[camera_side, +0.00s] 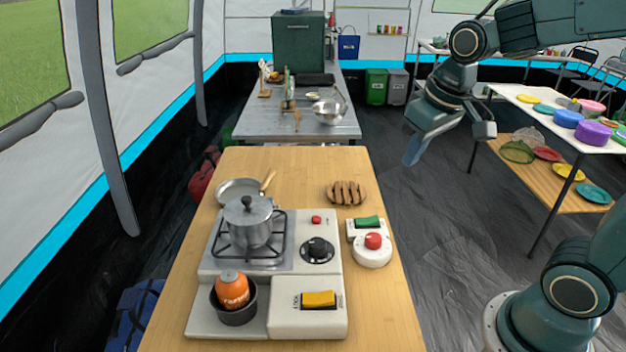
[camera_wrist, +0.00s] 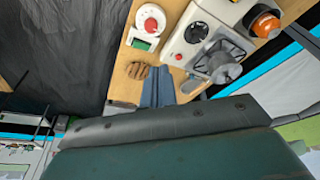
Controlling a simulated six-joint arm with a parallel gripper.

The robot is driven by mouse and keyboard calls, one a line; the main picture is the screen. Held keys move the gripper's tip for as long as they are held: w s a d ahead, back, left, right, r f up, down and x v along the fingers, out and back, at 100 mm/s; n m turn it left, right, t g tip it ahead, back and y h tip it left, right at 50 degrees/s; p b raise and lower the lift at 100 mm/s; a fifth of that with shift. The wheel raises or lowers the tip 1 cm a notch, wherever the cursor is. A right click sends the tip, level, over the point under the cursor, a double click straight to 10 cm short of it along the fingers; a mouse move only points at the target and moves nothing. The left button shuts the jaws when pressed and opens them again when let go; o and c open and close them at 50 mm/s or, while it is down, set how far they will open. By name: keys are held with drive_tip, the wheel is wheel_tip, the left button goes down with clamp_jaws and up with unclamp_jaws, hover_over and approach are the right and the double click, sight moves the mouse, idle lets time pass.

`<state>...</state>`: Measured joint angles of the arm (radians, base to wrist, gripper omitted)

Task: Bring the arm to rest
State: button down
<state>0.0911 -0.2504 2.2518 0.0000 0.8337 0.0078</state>
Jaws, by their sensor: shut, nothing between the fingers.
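My gripper (camera_side: 413,150) hangs in the air to the right of the wooden table (camera_side: 290,165), pointing down, and its fingers are shut with nothing between them. The shut fingers also show in the wrist view (camera_wrist: 157,92), where they overlap the table's edge in the picture. My arm reaches in from the upper right of the side view. No thing touches the gripper.
The table bears a stove (camera_side: 330,235) with a lidded pot (camera_side: 249,222), a pan (camera_side: 238,190), an orange canister (camera_side: 232,290), a round trivet (camera_side: 346,192) and a red-button device (camera_side: 372,250). A shelf table (camera_side: 530,97) with coloured dishes stands right. Floor between is clear.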

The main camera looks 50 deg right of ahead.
drive_tip(key=s+a+r+n+t, duration=0.1)
drive_tip(key=s+a+t, duration=0.1)
drive_tip(key=s, duration=0.9)
drive_tip(key=shift+s+a+r, duration=0.25)
drive_tip(key=shift+a+r, duration=0.1)
idle(0.5)
